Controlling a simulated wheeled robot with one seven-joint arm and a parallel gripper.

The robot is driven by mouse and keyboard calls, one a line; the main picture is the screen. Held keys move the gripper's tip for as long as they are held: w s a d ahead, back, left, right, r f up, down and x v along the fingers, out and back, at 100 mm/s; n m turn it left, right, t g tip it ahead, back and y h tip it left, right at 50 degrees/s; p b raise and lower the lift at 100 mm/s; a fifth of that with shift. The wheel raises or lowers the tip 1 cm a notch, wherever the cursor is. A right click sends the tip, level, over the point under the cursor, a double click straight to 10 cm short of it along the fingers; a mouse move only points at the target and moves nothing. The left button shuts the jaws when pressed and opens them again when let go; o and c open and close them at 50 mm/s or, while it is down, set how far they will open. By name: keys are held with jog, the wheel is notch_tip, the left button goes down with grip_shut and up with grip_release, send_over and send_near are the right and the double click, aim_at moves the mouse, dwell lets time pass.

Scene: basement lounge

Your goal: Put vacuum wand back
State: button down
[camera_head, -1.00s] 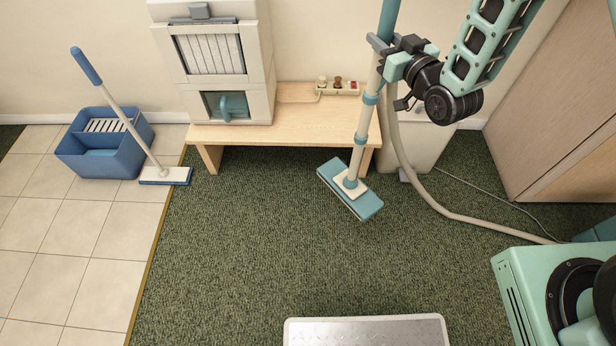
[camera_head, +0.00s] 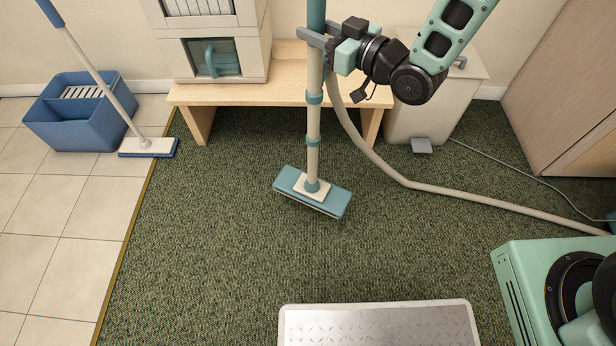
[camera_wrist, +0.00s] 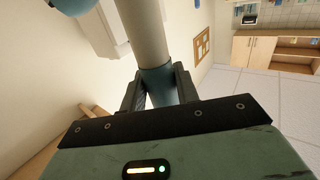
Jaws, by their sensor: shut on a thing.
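The vacuum wand (camera_head: 313,125) is a cream tube with teal collars, nearly upright in the head view. Its teal and cream floor head (camera_head: 312,190) is over the green carpet; I cannot tell if it touches. My gripper (camera_head: 312,42) is shut on the wand near a teal section at its upper part. In the wrist view the wand (camera_wrist: 145,30) passes between the fingers of my gripper (camera_wrist: 160,90). A beige hose (camera_head: 378,168) runs from behind the wand to the right. The wand's top is outside the head view.
A wooden bench (camera_head: 285,92) carrying a cream cabinet (camera_head: 213,45) stands behind the wand. A white bin-like unit (camera_head: 437,95) is at its right. A blue bucket (camera_head: 78,122) and mop (camera_head: 100,75) stand on tiles. A metal-topped platform (camera_head: 380,325) lies in front. Carpet between is clear.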

aim_at(309, 85)
jog(key=shift+s+a+f+n+g+y+b, duration=0.15)
jog(key=shift+s+a+f+n+g+b, duration=0.05)
jog(key=shift+a+f+b, duration=0.25)
jog(key=shift+s+a+f+n+g+y+b, duration=0.2)
jog(key=shift+a+f+b, duration=0.1)
jog(key=shift+f, duration=0.1)
jog(key=shift+f+b, duration=1.35)
jog(key=shift+f, duration=3.7)
jog(key=c, duration=1.5)
grip_release()
jog(key=shift+f, duration=0.2)
jog(key=o, duration=0.4)
jog(key=shift+o, duration=0.2)
jog(key=shift+r, duration=0.1)
